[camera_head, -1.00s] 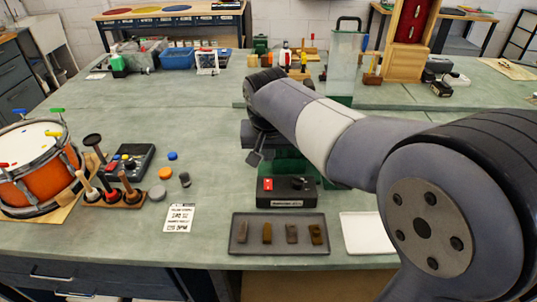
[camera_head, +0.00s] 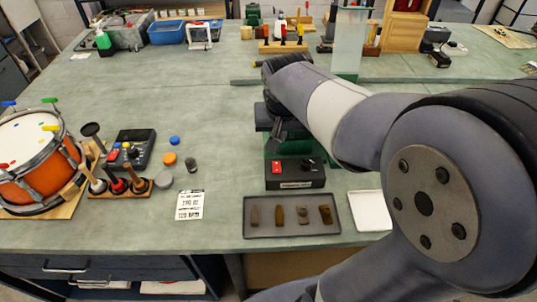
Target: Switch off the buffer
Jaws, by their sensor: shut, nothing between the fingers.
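A black control box (camera_head: 295,182) stands near the front of the green bench, with a red switch (camera_head: 277,167) on the left of its top and a dark knob at right. A pale label on its front is too small to read. Behind it is a green machine base (camera_head: 273,148), mostly hidden by my arm; I take these together to be the buffer. My gripper (camera_head: 276,140) is dark and small in view, pointing down just behind and above the red switch. It is shut and empty. Whether it touches anything cannot be told.
A dark tray (camera_head: 255,229) with several small brown and grey blocks lies in front of the box, with a white tray (camera_head: 370,211) to its right. A printed card (camera_head: 190,205), caps, a tool holder and an orange drum (camera_head: 38,182) are at left. The bench's middle left is clear.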

